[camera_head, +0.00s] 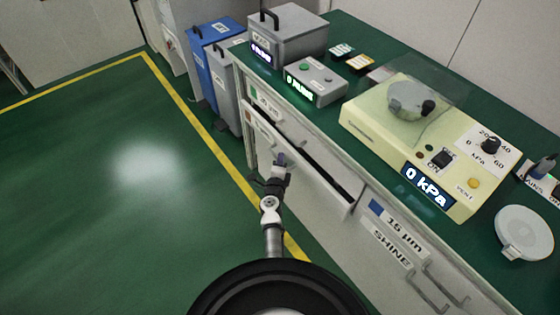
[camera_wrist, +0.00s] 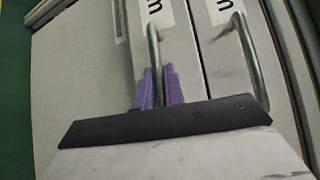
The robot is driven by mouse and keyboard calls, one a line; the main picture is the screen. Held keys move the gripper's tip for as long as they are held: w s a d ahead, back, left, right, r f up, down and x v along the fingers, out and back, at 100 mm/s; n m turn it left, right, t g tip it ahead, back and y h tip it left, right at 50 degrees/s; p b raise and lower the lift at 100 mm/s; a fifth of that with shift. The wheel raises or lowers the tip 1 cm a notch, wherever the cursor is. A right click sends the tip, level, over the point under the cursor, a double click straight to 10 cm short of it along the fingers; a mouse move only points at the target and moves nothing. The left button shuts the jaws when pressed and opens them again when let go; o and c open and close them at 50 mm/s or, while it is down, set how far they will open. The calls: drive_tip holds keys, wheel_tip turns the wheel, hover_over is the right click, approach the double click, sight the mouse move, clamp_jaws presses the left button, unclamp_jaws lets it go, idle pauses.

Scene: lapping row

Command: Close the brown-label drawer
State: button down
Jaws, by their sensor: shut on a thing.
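The open drawer (camera_head: 318,182) stands pulled out from the bench front in the head view, with a dark gap along its top. A small label with a reddish-brown mark sits near its far end, too small to read. My gripper (camera_head: 281,160) is at the drawer's front. In the wrist view my gripper's purple fingers (camera_wrist: 158,88) are shut on a metal bar handle (camera_wrist: 153,45), one finger on each side. The handle's lower end is hidden between the fingers.
A second bar handle (camera_wrist: 247,55) is to the right in the wrist view. A blue-label drawer (camera_head: 395,232) is nearer along the bench. A yellow pressure unit (camera_head: 395,150) and grey boxes stand on the green top. Blue and grey bins (camera_head: 215,55) stand beyond; the floor left is clear.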

sight(289, 157)
drive_tip(key=w+d, duration=0.2)
drive_tip(key=d, duration=0.1)
drive_tip(key=shift+w+d+b, duration=0.15)
drive_tip(key=shift+w+b, duration=0.05)
drive_tip(key=shift+b, duration=0.1)
drive_tip(key=shift+r, duration=0.1)
drive_tip(key=c, duration=1.8)
unclamp_jaws()
drive_tip(key=shift+d, duration=0.1)
drive_tip(key=shift+o, duration=0.2)
drive_tip(key=s+a+r+p, duration=0.1)
drive_tip(key=s+a+p, duration=0.1)
drive_tip(key=s, duration=1.1)
drive_tip(key=shift+s+r, duration=0.3)
drive_tip(key=shift+r, duration=0.05)
drive_tip(key=shift+a, duration=0.1)
